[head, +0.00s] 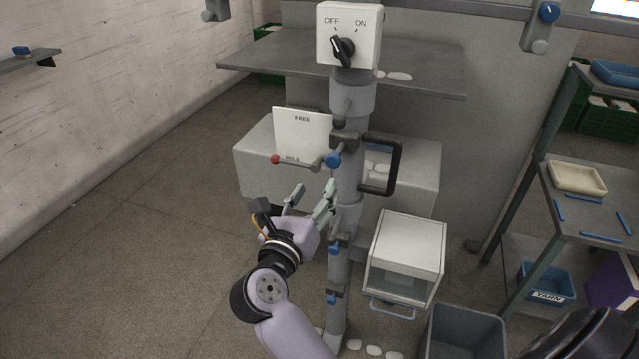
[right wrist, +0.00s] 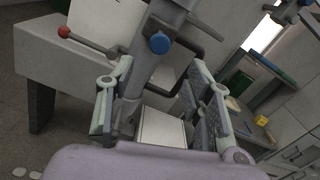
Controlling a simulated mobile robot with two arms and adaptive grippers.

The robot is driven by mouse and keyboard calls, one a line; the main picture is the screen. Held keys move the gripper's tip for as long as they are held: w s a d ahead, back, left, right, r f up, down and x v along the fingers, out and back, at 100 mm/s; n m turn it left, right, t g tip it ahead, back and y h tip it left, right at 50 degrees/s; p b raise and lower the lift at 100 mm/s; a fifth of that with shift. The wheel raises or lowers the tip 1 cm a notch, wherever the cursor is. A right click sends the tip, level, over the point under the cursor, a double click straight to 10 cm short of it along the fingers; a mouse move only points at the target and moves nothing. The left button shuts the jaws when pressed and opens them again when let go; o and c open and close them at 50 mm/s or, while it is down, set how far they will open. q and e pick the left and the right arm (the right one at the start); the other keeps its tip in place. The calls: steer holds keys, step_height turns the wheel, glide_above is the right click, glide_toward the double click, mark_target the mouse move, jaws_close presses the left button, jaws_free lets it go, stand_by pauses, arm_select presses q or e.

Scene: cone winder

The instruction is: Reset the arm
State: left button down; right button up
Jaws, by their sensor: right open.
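My right gripper (head: 312,196) is open and empty, in front of the grey post (head: 346,205) and a little below the lever. The red ball is at the HOLD end. In the right wrist view the red ball (right wrist: 64,31) is at upper left, and the post (right wrist: 133,85) shows between the open fingers (right wrist: 160,100). The fingers seem apart from the lever. My left gripper is not in view.
A switch box (head: 349,36) tops the post, its pointer towards OFF. A black handle (head: 396,165) and blue knob (head: 333,160) are on the post. A white box (head: 408,240) and grey bin (head: 464,335) stand right. Open floor (head: 130,230) lies left.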

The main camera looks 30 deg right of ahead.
steer(key=shift+a, duration=0.1)
stand_by(0.4)
steer(key=w+a+f+n+t+y+b, duration=0.15)
steer(key=a+f+n+t+y, duration=0.25)
steer(key=f+n, duration=0.65)
steer(key=w+a+f+n+t+y, duration=0.3)
steer(key=a+f+n+y, duration=0.1)
steer(key=f+n, duration=0.65)
steer(key=s+a+f+n+g+y+b, duration=0.15)
steer(key=s+f+n+y, duration=0.35)
steer(key=f, duration=0.6)
steer(key=s+a+f+n+g+y, duration=0.25)
steer(key=f+n, duration=0.55)
steer(key=f, duration=0.4)
steer(key=s+d+f+n+g, duration=0.2)
steer(key=s+f+n+g, duration=0.45)
steer(key=s+f, duration=1.1)
steer(key=s+d+f+n+g+h, duration=0.1)
steer(key=s+d+f+n+g, duration=0.1)
steer(key=s, duration=0.9)
steer(key=s+d+f+n+g+b, duration=0.1)
steer(key=s+d+f+n+g, duration=0.2)
steer(key=s, duration=0.8)
steer(key=d+f+g, duration=0.2)
steer(key=d+f, duration=0.1)
steer(key=f, duration=0.1)
steer(key=shift+f+h, duration=0.35)
steer(key=shift+f, duration=0.05)
